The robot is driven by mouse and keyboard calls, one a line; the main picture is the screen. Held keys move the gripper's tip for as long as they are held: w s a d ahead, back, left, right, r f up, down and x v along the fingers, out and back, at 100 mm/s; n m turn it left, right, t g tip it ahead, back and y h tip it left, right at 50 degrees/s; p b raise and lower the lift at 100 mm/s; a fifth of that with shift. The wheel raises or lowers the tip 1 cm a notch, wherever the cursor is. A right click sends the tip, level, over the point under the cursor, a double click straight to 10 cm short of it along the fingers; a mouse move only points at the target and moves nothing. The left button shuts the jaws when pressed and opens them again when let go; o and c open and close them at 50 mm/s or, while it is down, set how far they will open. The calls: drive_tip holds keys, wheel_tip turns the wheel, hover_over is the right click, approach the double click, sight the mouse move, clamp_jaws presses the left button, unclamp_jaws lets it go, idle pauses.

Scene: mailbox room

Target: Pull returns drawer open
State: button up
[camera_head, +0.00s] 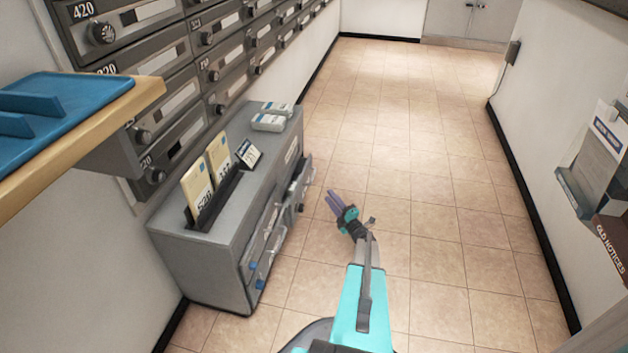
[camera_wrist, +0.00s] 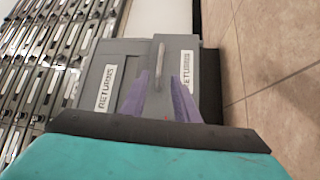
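The returns drawer is a grey front with a vertical bar handle (camera_wrist: 160,61) and a white RETURNS label (camera_wrist: 187,72), ahead in the wrist view. A second RETURNS label (camera_wrist: 105,88) shows on the grey cabinet (camera_wrist: 128,55) to its left. The drawer front stands out from the cabinet face; how far it is open I cannot tell. My gripper (camera_wrist: 159,75) has its two purple fingers apart, with the handle in line with the gap, just past the tips. In the head view my gripper (camera_head: 331,200) is right of the cabinet (camera_head: 205,262).
Several mailboxes (camera_head: 170,95) line the left wall. A blue tray (camera_head: 75,85) lies on a wooden shelf (camera_head: 100,120) at the left. Envelopes and cards (camera_head: 208,180) stand on the cabinet. The tiled floor (camera_head: 430,150) is clear; a notice holder (camera_head: 575,192) hangs at the right.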

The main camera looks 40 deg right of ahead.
drive_tip(key=b+x, duration=0.4)
drive_tip(key=x, duration=0.9)
drive_tip(key=shift+w+r, duration=0.1)
clamp_jaws()
